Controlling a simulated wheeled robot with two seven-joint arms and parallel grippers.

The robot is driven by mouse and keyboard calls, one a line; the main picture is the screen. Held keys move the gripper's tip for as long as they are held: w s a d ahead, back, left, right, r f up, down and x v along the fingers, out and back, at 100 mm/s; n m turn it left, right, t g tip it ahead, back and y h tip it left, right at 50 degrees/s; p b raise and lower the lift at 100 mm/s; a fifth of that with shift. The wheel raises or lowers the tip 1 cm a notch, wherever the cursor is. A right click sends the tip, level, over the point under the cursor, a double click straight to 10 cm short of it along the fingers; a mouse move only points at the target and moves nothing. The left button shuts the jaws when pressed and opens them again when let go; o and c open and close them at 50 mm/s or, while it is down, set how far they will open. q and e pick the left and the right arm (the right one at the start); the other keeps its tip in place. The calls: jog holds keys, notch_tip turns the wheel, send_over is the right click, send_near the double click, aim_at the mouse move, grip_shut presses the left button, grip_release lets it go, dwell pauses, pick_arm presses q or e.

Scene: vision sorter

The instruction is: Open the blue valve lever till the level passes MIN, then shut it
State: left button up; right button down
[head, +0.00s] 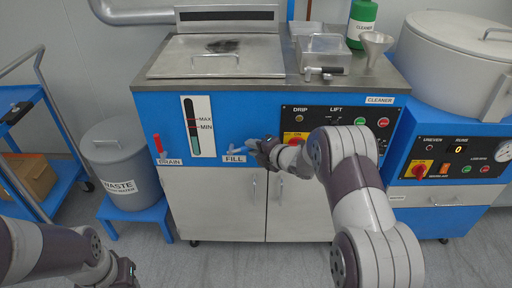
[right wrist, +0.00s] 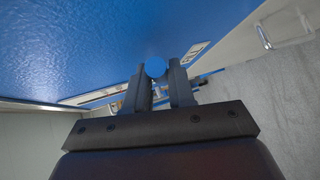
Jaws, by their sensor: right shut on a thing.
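The blue valve lever (head: 236,150) sits on the machine's front just above the FILL label (head: 234,159). My right gripper (head: 254,149) is at the lever, shut on it; in the right wrist view its round blue end (right wrist: 155,68) shows between the two fingers. The level gauge (head: 192,127) is a white plate with a tube and MAX and MIN marks. Greenish liquid shows in the tube's lower part, its top looking below MIN. My left gripper (head: 122,272) is low at the left, away from the machine; its jaws are unclear.
A red lever (head: 159,145) is at the DRAIN label, left of the gauge. A grey waste bin (head: 109,170) stands on a blue stool to the left. A control panel (head: 335,120) with knobs and buttons is right of the lever. Cabinet doors (head: 215,200) lie below.

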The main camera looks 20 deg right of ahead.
jog(key=a+r+n+g+h+p, duration=0.1)
jog(key=a+r+n+h+p, duration=0.1)
jog(key=r+h, duration=0.1)
jog(key=w+a+r+n+g+h+p, duration=0.1)
jog(key=h, duration=0.1)
jog(key=shift+a+r+g+p, duration=0.1)
jog(key=shift+r+g+p, duration=0.15)
jog(key=shift+g+p, duration=0.05)
jog(key=a+h+p, duration=0.1)
jog(key=r+n+h+p, duration=0.1)
jog(key=shift+w+a+n+g+p, duration=0.2)
jog(key=shift+a+n+g+p, duration=0.1)
jog(key=shift+a+g, duration=0.1)
jog(key=shift+w+a+n+g+h+p, duration=0.2)
jog(key=shift+a+n+g+h+p, duration=0.15)
jog(key=shift+a+h+p, duration=0.35)
jog(key=shift+d+f, duration=0.1)
jog(key=c, duration=1)
grip_release()
jog(key=shift+f, duration=0.1)
jog(key=shift+c, duration=0.2)
